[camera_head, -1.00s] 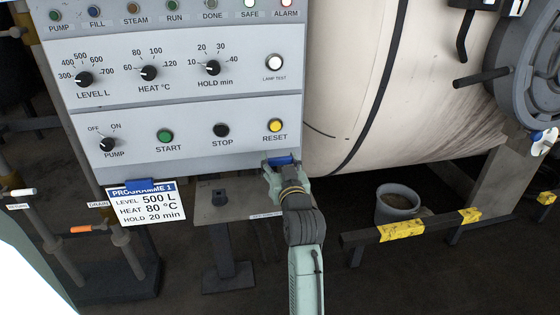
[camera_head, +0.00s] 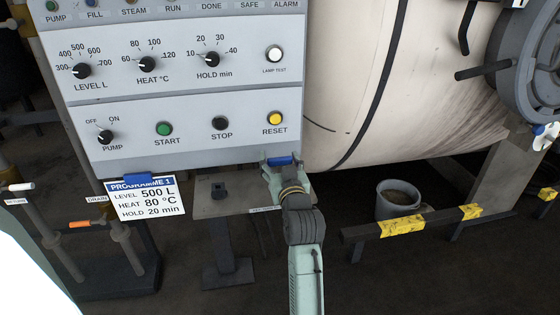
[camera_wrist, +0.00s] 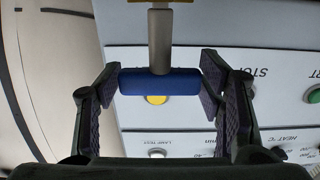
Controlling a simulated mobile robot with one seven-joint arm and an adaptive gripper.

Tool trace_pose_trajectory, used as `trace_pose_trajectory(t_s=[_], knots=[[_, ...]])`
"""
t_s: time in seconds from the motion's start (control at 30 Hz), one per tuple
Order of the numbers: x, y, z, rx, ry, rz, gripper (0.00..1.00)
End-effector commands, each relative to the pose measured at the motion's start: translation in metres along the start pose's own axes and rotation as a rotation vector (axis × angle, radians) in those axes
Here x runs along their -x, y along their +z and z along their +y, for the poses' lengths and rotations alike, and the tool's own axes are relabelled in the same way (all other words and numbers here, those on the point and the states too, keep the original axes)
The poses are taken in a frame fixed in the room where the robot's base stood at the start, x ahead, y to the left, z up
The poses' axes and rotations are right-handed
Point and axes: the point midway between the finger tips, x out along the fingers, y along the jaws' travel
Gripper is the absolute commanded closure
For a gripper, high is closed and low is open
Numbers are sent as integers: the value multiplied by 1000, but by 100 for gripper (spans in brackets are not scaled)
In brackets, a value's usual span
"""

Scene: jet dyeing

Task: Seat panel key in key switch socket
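The panel key shows in the wrist view as a blue crossbar handle (camera_wrist: 160,81) with a grey shaft (camera_wrist: 160,35) pointing to the top of the picture. My gripper (camera_wrist: 160,85) has one fingertip at each end of the blue bar and appears closed on it. In the head view, my gripper (camera_head: 282,161) holds the blue handle just below the panel's lower right corner. The shaft is hidden there. A small dark block (camera_head: 219,191), possibly the key switch socket, stands on a grey shelf (camera_head: 205,209) left of my gripper; I cannot tell for certain.
The grey control panel (camera_head: 185,102) with knobs and buttons is just above my gripper. A programme card (camera_head: 146,199) hangs at its lower left. The pale vessel (camera_head: 345,90) is to the right. A bucket (camera_head: 398,201) stands behind a yellow-marked rail (camera_head: 403,227).

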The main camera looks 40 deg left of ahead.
Motion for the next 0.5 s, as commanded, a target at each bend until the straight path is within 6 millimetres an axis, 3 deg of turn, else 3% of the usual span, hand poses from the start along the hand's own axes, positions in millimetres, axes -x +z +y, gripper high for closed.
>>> trace_pose_trajectory(t_s=[0.2,0.5], knots=[[0,0,0,0,0,0,21],[0,0,0,0,0,-1,21]])
